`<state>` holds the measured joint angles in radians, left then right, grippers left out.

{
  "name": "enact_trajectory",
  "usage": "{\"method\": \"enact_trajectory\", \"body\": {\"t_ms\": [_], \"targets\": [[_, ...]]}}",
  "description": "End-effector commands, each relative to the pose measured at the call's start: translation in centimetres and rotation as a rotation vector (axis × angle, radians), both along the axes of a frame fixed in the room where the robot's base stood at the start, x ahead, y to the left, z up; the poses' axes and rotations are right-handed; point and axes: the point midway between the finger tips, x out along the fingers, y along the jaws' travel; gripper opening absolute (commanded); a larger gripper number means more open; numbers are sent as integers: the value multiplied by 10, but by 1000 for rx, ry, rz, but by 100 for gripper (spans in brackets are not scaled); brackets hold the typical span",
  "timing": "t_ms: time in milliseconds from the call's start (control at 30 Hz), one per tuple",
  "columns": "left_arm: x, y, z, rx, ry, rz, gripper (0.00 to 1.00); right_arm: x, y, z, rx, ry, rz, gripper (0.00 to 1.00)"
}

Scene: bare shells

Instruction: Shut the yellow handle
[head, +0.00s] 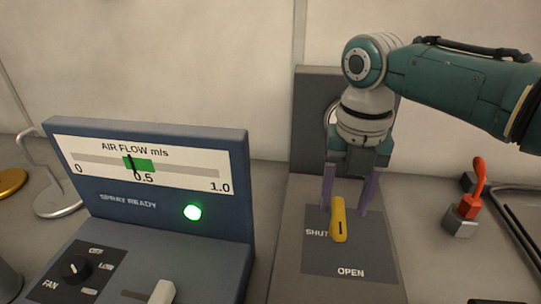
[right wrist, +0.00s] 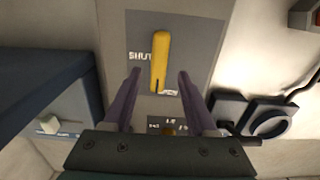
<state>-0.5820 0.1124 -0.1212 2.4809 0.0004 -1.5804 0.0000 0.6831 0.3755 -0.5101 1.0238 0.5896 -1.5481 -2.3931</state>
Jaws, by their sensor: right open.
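The yellow handle (head: 338,222) sits on a dark grey plate (head: 375,262) marked SHUT at its left and OPEN at its near edge. The handle points towards OPEN. In the right wrist view the handle (right wrist: 160,58) stands upright in the picture, with SHUT beside its upper left and a partly hidden label at its lower end. My right gripper (head: 345,210) comes down from above with its two purple fingers apart, one on each side of the handle. In the right wrist view its fingertips (right wrist: 159,73) flank the handle's lower part with gaps. My left gripper is out of view.
A blue panel (head: 238,215) with an air flow gauge, a lit green lamp (head: 192,212) and a fan knob (head: 75,268) stands left of the handle. A red lever (head: 470,205) stands to the right. A grey upright plate (head: 307,125) rises behind my right gripper.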

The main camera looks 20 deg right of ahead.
Motion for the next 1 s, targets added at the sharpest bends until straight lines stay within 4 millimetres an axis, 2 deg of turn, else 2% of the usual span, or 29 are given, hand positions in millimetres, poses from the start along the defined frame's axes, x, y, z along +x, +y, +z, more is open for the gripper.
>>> {"method": "enact_trajectory", "body": {"t_ms": [33, 200, 500, 1000], "targets": [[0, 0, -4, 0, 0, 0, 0, -1, 1, -10, 1, 3, -1, 57], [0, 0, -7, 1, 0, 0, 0, 0, 0, -24, 0, 0, 0, 57], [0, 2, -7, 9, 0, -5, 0, 0, 0, -26, 0, -1, 0, 57], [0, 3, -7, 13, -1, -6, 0, 0, 0, -25, -1, -1, -1, 1]]}}
